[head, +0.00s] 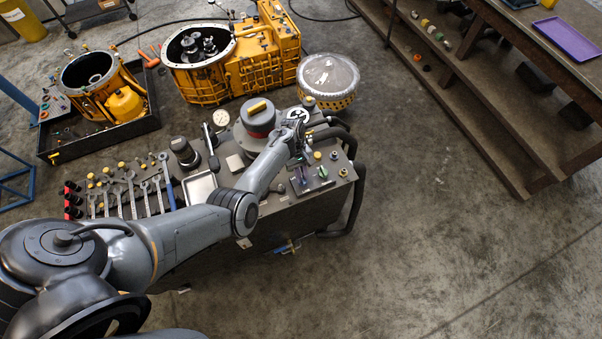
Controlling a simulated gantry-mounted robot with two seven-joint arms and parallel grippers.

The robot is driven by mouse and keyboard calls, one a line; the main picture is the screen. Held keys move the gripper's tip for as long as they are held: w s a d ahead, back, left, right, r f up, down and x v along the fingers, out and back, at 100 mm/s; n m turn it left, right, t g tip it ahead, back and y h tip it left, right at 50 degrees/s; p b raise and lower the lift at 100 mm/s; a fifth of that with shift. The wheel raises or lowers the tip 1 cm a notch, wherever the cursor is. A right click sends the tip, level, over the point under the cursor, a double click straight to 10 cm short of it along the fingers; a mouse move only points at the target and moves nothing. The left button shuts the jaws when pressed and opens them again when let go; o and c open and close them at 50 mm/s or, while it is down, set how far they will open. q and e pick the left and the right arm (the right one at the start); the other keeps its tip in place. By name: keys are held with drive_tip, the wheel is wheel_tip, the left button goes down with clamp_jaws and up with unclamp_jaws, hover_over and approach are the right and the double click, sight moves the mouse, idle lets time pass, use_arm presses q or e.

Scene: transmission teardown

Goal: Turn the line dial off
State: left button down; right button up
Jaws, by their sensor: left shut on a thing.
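My left arm reaches in from the left across the dark workbench (235,228). My left gripper (300,163) points down at a small dark panel (313,187) near the bench's right end. It is shut on a small part at that panel, which looks to be the line dial. The jaws and wrist hide most of the dial, so I cannot tell its turned position. My right gripper is not in view.
A grey canister (256,122) stands just behind my left forearm. Wrenches (145,190) lie in a row at the bench's left. Black hoses (352,165) curve around its right end. Yellow housings (235,60) stand behind it. Open floor lies to the right.

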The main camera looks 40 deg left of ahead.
use_arm(q)
drive_tip(key=shift+f, duration=0.1)
idle(0.3)
drive_tip(key=c, duration=1.1)
unclamp_jaws()
drive_tip(key=shift+c, duration=0.2)
drive_tip(key=shift+w+a+r, duration=0.1)
drive_tip(key=shift+r, duration=0.3)
drive_tip(key=v, duration=1)
drive_tip(key=shift+a, duration=0.1)
